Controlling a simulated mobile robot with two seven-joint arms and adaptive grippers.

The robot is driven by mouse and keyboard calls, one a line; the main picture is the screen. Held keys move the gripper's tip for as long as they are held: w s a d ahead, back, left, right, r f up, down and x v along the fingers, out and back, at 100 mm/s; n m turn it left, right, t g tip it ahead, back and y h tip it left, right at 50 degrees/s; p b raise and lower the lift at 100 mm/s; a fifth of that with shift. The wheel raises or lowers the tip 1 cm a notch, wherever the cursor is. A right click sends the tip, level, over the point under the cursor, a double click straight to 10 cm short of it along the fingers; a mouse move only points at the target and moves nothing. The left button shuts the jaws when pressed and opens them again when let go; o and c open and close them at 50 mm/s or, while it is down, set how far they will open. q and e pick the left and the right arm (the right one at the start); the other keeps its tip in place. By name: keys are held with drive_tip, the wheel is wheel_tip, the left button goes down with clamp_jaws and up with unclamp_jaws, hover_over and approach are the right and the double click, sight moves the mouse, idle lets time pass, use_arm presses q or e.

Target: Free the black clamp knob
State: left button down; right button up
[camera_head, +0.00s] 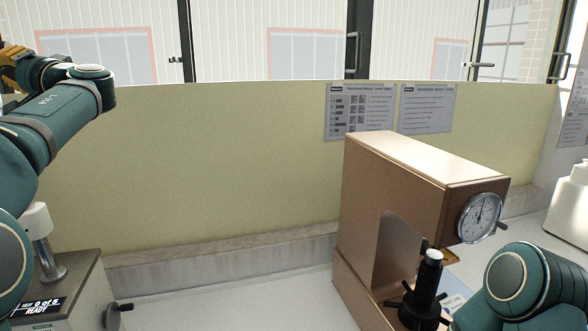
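A copper-brown hardness tester (395,215) with a round dial (480,217) stands right of centre. In front of its column is a black spoked hand wheel (418,312) with a black post and pale top (433,257). A second tester (70,292) at the lower left has a dark side knob (112,316) with a short handle. I cannot tell which dark part is the black clamp knob. My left arm rises along the left edge, and my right arm's rounded joint is at the lower right, close to the spoked wheel.
The left tester's display (40,305) reads "READY". A yellow-green panel (220,170) with two posted sheets (390,110) closes off the back. The pale bench (230,300) between the testers is clear.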

use_arm(q)
drive_tip(key=shift+w+d, duration=0.3)
drive_tip(key=shift+d, duration=0.6)
drive_tip(key=shift+w+d, duration=0.3)
drive_tip(key=shift+d, duration=0.65)
drive_tip(key=shift+w+d, duration=0.3)
drive_tip(key=shift+d, duration=0.6)
drive_tip(key=c, duration=1.7)
unclamp_jaws()
clamp_jaws()
drive_tip(key=s+a+r+p, duration=0.2)
drive_tip(key=s+a+p, duration=0.1)
drive_tip(key=a+p, duration=0.1)
drive_tip(key=shift+x, duration=0.8)
drive_tip(key=shift+r, duration=0.25)
drive_tip(key=shift+w+f, duration=0.1)
drive_tip(key=shift+f, duration=0.1)
